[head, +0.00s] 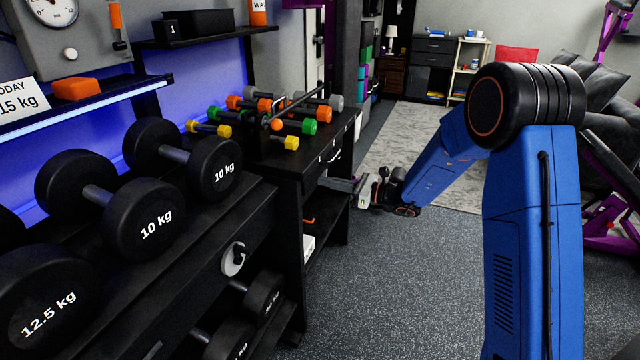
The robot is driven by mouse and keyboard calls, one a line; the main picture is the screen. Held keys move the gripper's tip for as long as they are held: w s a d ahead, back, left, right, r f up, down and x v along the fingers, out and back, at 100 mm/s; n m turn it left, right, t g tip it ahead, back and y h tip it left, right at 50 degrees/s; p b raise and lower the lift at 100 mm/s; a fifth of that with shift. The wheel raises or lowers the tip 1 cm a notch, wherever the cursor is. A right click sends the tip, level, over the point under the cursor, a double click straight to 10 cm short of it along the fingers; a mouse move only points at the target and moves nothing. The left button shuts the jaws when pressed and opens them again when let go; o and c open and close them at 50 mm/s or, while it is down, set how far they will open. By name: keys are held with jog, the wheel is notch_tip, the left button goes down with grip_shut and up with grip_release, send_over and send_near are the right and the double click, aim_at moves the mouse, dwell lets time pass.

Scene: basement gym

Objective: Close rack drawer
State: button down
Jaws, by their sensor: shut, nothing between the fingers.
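The black rack (288,166) with small coloured dumbbells on top stands left of centre in the head view. Its drawer front (322,168), with a pale curved handle, sits just under the top. I cannot tell how far the drawer stands out, as it is seen at a steep angle. My gripper (345,185) is at the end of my blue arm, right of the rack and low by the drawer front. It points left toward the rack and is shut, with nothing held. Whether its tips touch the drawer is too small to tell.
Heavy black dumbbells (144,220) fill the nearer rack at left. An open shelf under the drawer holds an orange item (309,220). The speckled floor (400,290) right of the rack is clear. A grey rug (400,140) and a black cabinet (434,65) lie beyond.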

jog(key=v, duration=1)
jog(key=s+d+r+n+g+h, duration=0.25)
jog(key=s+n, duration=0.35)
jog(key=s, duration=0.7)
jog(key=s+d+r+n+g+h, duration=0.1)
jog(key=s+r+n+g+h, duration=0.4)
jog(key=s, duration=0.7)
jog(key=s+d+f+n+t+h, duration=0.1)
jog(key=s+d+n+t+h, duration=0.5)
jog(key=s+d, duration=1.2)
jog(key=d+n+h, duration=0.2)
jog(key=n+h, duration=0.1)
jog(key=n, duration=0.1)
jog(key=shift+s+f+n+t+h, duration=0.3)
jog(key=shift+t+h, duration=0.05)
